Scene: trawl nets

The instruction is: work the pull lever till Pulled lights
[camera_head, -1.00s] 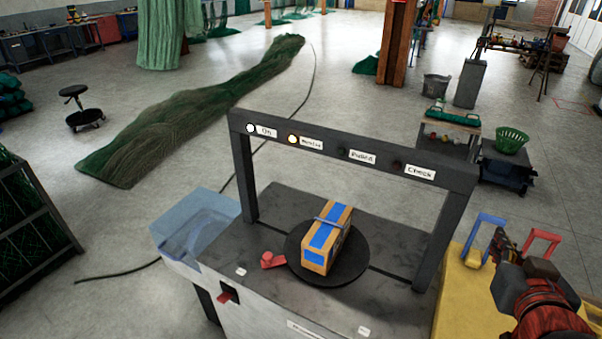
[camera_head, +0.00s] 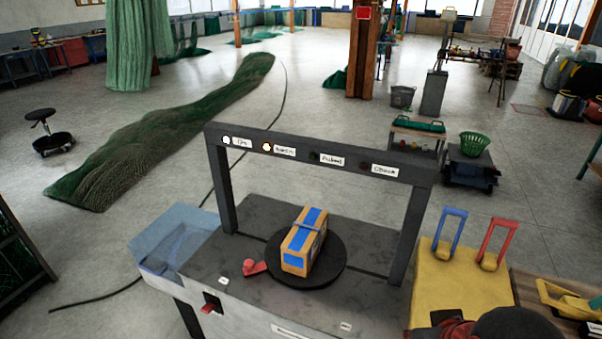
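A grey machine bench (camera_head: 300,335) carries a dark frame with a row of labelled lamps. The Pulled lamp (camera_head: 314,156) and the Check lamp (camera_head: 364,169) are dark. A red lever (camera_head: 208,308) sticks out of a dark slot in the front panel. A red handle (camera_head: 255,267) lies on the top. Blue (camera_head: 449,232) and red (camera_head: 497,240) looped handles stand on a yellow box. Which is the pull lever, I cannot tell. My gripper's fingers are not visible.
A cardboard box with blue tape (camera_head: 304,240) sits on a black round plate (camera_head: 332,272). A clear blue bin (camera_head: 175,240) is at the bench's left. The yellow box (camera_head: 430,287) and a wooden table (camera_head: 530,292) are at the right. Part of my arm shows bottom right.

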